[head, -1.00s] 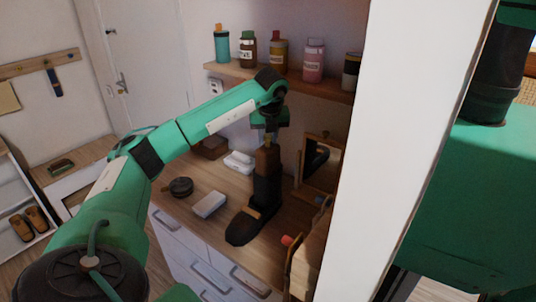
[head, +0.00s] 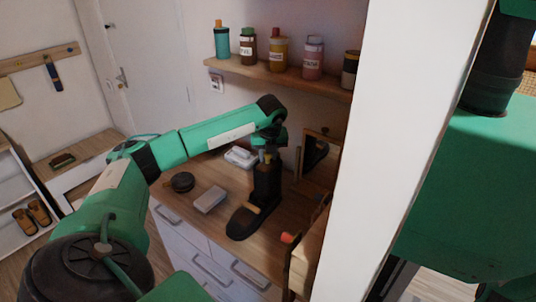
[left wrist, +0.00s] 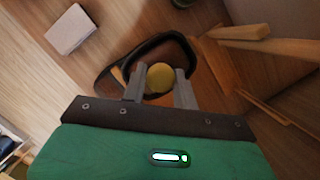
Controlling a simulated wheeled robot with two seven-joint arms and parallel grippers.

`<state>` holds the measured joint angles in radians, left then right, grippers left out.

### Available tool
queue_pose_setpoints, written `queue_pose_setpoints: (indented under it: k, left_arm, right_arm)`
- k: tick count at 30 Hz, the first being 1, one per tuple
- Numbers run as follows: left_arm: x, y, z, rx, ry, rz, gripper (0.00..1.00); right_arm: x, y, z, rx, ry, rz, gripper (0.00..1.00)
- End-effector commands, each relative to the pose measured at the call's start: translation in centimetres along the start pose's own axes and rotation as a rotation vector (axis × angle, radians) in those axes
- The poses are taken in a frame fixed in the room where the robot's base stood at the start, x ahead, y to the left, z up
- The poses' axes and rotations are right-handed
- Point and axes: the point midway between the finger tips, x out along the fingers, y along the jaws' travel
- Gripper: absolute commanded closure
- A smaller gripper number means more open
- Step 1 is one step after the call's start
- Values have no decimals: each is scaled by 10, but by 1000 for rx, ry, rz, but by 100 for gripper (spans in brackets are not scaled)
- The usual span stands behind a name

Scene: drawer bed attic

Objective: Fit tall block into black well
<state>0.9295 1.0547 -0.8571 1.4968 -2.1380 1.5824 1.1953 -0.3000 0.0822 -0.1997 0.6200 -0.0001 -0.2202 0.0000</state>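The black well (head: 266,185) stands upright on the wooden dresser top, with its dark foot toward the front. In the left wrist view its dark rim (left wrist: 188,48) loops around the fingertips. My left gripper (head: 268,152) is directly above the well's mouth. Its two fingers (left wrist: 159,82) sit on either side of the round yellow knob on top of the tall block (left wrist: 160,76) and appear shut on it. The block's brown body is mostly hidden inside the well. How deep it sits cannot be told. My right gripper is not in view.
A shelf (head: 290,80) with several bottles hangs above. A white post (head: 385,150) blocks the right.

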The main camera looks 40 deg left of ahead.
Motion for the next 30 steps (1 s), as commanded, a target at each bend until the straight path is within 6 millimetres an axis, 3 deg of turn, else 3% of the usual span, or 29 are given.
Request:
queue_pose_setpoints:
  k: [1, 3, 15, 30]
  left_arm:
    - [0, 0, 0, 0, 0, 0, 60]
    - [0, 0, 0, 0, 0, 0, 50]
    - [-7, -1, 1, 0, -1, -2, 50]
    - [-104, -1, 1, 0, -2, -4, 50]
  right_arm:
    - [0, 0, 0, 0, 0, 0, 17]
    - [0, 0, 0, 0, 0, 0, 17]
    - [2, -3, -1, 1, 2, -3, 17]
    - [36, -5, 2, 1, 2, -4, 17]
